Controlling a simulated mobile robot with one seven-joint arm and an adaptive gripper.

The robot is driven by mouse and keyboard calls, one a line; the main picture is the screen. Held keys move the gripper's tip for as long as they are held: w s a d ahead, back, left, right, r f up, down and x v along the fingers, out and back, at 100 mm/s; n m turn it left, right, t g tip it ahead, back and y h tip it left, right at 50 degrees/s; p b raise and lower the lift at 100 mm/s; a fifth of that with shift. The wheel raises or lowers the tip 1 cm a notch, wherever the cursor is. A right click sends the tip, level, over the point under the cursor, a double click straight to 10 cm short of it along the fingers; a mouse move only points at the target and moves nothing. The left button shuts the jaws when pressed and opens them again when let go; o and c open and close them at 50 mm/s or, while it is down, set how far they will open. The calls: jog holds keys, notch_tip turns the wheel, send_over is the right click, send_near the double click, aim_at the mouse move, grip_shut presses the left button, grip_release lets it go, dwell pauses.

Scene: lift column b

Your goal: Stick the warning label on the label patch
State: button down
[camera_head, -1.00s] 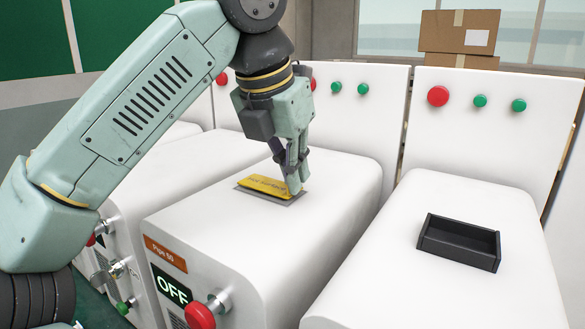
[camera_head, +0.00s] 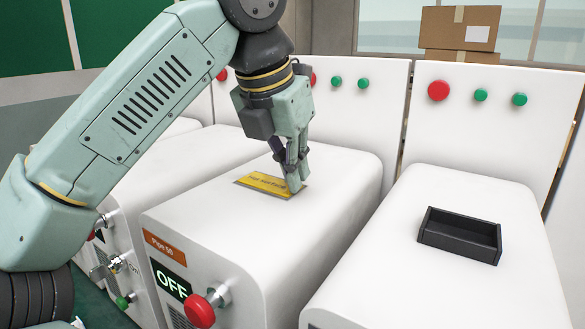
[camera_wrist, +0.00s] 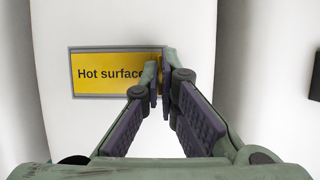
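The warning label (camera_head: 263,183) is a flat yellow plate with black writing, on top of the middle white machine. In the wrist view the label (camera_wrist: 105,73) reads "Hot surface". It lies over the grey label patch (camera_wrist: 110,48), whose rim shows around it. The two look level and roughly aligned. My gripper (camera_head: 294,187) points down at the label's right end. In the wrist view my gripper's fingertips (camera_wrist: 161,75) are close together over that end, with a little yellow between them. They appear shut on the label; the exact contact is hidden.
The middle machine (camera_head: 235,235) bears an orange "Pipe 50" plate (camera_head: 165,251), an "OFF" display (camera_head: 171,281) and a red knob (camera_head: 200,311). A black open box (camera_head: 459,237) sits on the right machine (camera_head: 400,260). Upright panels with buttons stand behind.

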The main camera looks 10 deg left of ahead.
jog(key=c, duration=1.7)
grip_release()
jog(key=shift+v, duration=3.75)
